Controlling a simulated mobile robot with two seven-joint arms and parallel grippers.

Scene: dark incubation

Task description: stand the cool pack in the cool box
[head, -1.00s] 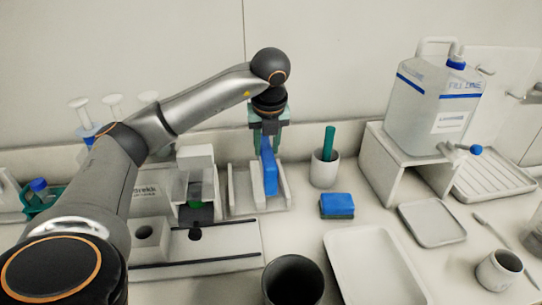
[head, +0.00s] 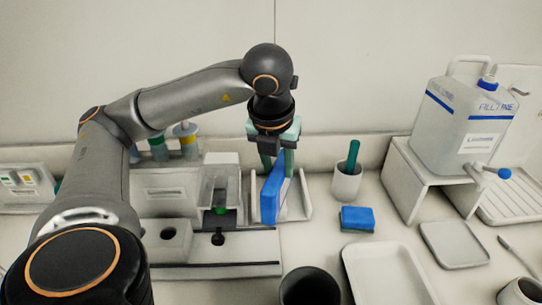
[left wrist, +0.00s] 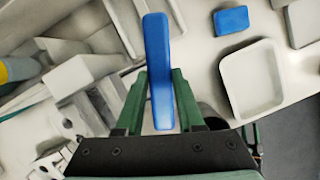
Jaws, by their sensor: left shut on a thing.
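The cool pack (head: 270,198) is a flat blue slab. My left gripper (head: 278,160) is shut on its upper part and holds it upright, slightly tilted, at the pale walled rack (head: 304,205). Its lower end overlaps the rack's front edge in the head view; I cannot tell whether it touches. In the left wrist view the pack (left wrist: 157,65) lies between the green fingers of the left gripper (left wrist: 160,85). I cannot tell which container is the cool box.
A clear-walled device (head: 220,195) with a green item stands left of the pack. A white cup with a green stick (head: 346,183), a blue sponge (head: 357,218) and a white tray (head: 385,275) are to the right. A dark cup (head: 310,288) is in front.

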